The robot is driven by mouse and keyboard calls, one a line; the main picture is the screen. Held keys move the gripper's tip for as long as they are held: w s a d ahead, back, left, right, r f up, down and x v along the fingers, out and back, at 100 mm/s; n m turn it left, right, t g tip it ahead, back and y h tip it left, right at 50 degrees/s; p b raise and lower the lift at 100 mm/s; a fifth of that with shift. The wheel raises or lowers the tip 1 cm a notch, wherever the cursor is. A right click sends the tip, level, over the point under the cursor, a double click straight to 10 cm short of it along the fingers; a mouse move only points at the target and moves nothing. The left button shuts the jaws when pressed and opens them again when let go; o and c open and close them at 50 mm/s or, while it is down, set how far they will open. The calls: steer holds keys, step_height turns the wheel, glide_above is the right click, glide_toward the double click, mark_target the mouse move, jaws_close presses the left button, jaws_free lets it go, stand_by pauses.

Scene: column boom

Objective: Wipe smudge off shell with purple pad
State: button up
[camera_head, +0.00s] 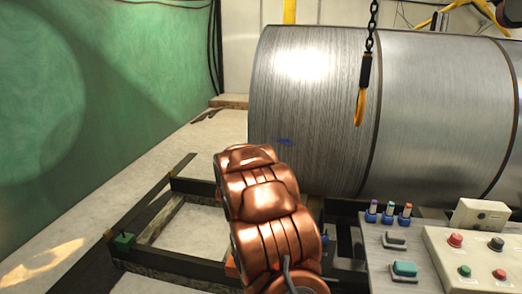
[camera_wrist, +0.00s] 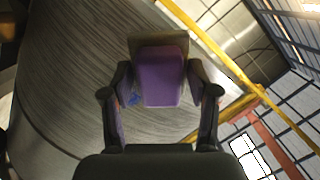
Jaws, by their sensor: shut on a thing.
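The shell (camera_head: 310,105) is a large grey metal cylinder lying on its side across the head view; its brushed surface also fills much of the wrist view (camera_wrist: 65,60). A small blue smudge (camera_head: 286,141) marks its lower left part. In the wrist view a bit of the smudge (camera_wrist: 134,98) shows just left of the pad. My gripper (camera_wrist: 160,92) is shut on the purple pad (camera_wrist: 160,75), which lies between its two fingers in front of the shell. I cannot tell whether the pad touches the shell. In the head view my copper-coloured arm hides the gripper and pad.
A chain with a black and yellow hook strap (camera_head: 361,90) hangs before the shell. A control box (camera_head: 475,262) with buttons and a panel with several small coloured-cap items (camera_head: 388,212) stand at lower right. A dark frame (camera_head: 150,208) lies below; open floor is at left.

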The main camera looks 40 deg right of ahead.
mark_target(270, 139)
steer(key=shift+d+r+m+g+h+p, duration=0.2)
steer(key=shift+d+r+h+p, duration=0.35)
steer(key=shift+d, duration=1.05)
steer(key=shift+d+r+m+g+h+p, duration=0.15)
steer(key=shift+d+r+m+h+p, duration=0.35)
steer(key=shift+d, duration=1.15)
steer(key=shift+d+r+m+g+h+p, duration=0.2)
steer(key=shift+d+r+p, duration=0.55)
steer(key=shift+d, duration=0.85)
steer(key=shift+w+d+f, duration=0.25)
steer(key=shift+w+d, duration=0.3)
steer(key=shift+d, duration=0.25)
